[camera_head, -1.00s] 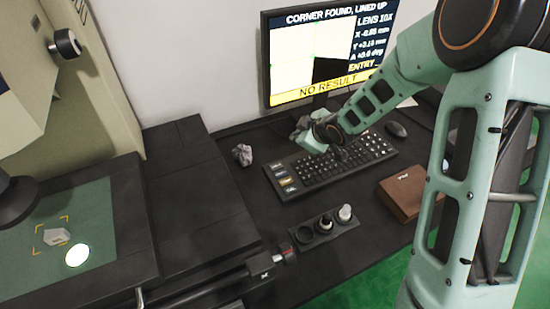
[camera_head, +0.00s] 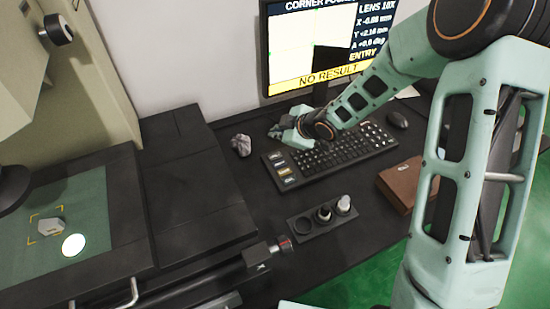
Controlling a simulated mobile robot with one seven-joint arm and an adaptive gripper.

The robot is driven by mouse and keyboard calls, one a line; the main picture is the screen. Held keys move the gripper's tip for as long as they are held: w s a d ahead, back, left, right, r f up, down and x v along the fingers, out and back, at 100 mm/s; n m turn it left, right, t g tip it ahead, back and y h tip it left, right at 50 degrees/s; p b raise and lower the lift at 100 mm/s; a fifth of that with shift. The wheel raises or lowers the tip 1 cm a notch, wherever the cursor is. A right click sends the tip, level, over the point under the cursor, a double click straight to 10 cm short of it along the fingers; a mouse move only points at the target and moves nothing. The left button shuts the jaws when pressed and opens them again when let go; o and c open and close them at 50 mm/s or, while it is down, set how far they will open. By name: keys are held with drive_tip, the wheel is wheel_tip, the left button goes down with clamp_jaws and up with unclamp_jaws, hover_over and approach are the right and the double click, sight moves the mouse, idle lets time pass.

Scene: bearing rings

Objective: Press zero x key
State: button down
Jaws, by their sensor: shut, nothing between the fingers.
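The black keyboard (camera_head: 335,154) lies on the dark desk below the monitor. A column of larger labelled keys (camera_head: 283,170) is at its left end; their labels are too small to read, so I cannot tell which is the zero x key. My gripper (camera_head: 274,132) is shut and empty at the keyboard's upper left corner, above the labelled keys in the picture. Its height over the desk is hard to tell. My wrist hides part of the keyboard's back edge. The monitor (camera_head: 315,45) shows "NO RESULT" and X, Y and A readings.
A crumpled grey lump (camera_head: 241,145) lies left of the keyboard. A holder (camera_head: 300,225) with small round parts stands in front. A brown box (camera_head: 402,185) and a mouse (camera_head: 397,119) are to the right. The measuring stage (camera_head: 97,239) with a lit spot is at left.

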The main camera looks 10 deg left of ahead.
sight(276, 158)
wheel_tip(276, 158, down, 7)
drive_tip(key=b, duration=0.6)
drive_tip(key=shift+f, duration=0.2)
idle(1.0)
drive_tip(key=shift+f+b, duration=0.35)
drive_tip(key=shift+f, duration=0.05)
drive_tip(key=shift+f+b, duration=0.35)
idle(0.4)
drive_tip(key=shift+r, duration=0.1)
drive_tip(key=shift+r+p, duration=0.7)
wheel_tip(276, 158, up, 5)
drive_tip(key=p, duration=0.4)
